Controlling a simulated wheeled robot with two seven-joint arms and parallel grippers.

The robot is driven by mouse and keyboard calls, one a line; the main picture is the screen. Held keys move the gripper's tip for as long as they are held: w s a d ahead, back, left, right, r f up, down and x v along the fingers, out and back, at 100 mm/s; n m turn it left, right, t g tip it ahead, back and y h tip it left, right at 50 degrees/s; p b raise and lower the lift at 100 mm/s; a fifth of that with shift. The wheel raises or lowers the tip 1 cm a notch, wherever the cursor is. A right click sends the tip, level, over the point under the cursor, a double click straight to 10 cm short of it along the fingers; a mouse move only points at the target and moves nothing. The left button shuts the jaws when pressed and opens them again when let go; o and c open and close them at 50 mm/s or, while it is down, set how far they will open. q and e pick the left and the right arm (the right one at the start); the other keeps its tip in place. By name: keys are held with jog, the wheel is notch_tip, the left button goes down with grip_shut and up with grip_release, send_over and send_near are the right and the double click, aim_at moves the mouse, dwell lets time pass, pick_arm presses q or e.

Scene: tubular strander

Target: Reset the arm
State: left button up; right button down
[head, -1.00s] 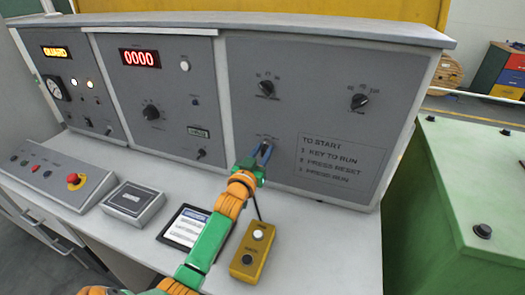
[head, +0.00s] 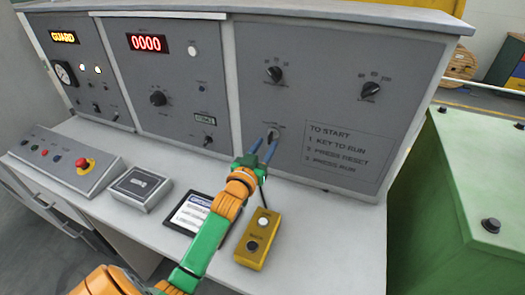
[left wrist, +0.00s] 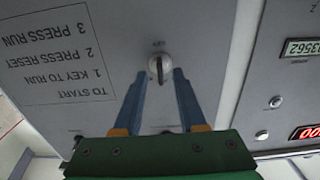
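The key switch (head: 272,134), a small round lock with a dark key or slot, sits low on the right grey panel (head: 320,90). It also shows in the left wrist view (left wrist: 159,66), near the centre. My left gripper (head: 264,140) points at this switch. In the left wrist view its two blue fingers (left wrist: 160,74) are apart, with the tips on either side of the switch and clear space between them. I cannot tell whether a fingertip touches the switch. My right gripper is not in view.
A yellow two-button box (head: 257,240) stands on the desk below my left arm, beside a dark-framed card (head: 190,212). A grey box (head: 140,188) and a sloped console with a red emergency button (head: 82,163) are further left. A green cabinet (head: 475,170) stands at right.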

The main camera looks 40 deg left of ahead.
pick_arm(q)
jog(key=v, duration=0.3)
jog(key=shift+s, duration=0.2)
